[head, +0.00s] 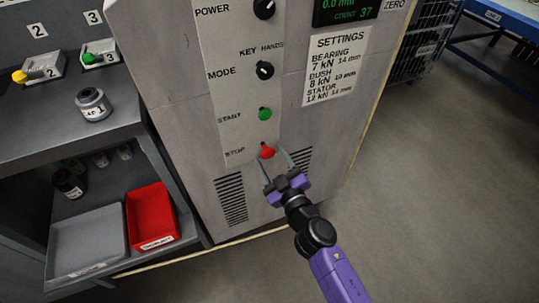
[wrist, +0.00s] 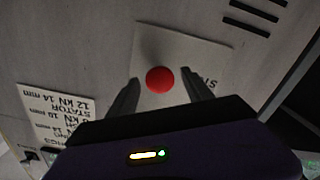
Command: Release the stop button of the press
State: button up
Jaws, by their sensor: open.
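The red stop button (head: 267,151) sits at the bottom of the control panel (head: 233,75) on the press cabinet, beside the STOP label. It also shows in the wrist view as a round red cap (wrist: 160,79). My gripper (head: 273,160) is open, with its two fingers pointing at the panel on either side of the button. In the wrist view the fingertips (wrist: 162,82) flank the button with gaps on both sides. Whether the button is latched in cannot be told.
The green start button (head: 264,114) and the mode knob (head: 265,70) sit above. Vent slots (head: 231,199) lie below. A grey shelf at left holds a red bin (head: 152,216) and a grey tray (head: 88,243). The floor at right is clear.

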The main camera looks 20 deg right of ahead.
jog(key=s, duration=0.6)
jog(key=shift+s, duration=0.25)
dwell(0.3)
jog(key=s+r+m+g, duration=0.2)
jog(key=s+r+m, duration=0.15)
jog(key=s, duration=1.35)
jog(key=s+r+m+g, duration=0.15)
jog(key=s+r, duration=0.25)
jog(key=s, duration=1.4)
notch_tip(320, 180, up, 16)
jog(key=p, duration=1.4)
jog(key=shift+w+f+p, duration=0.2)
jog(key=shift+w+p, duration=0.1)
jog(key=shift+p, duration=0.05)
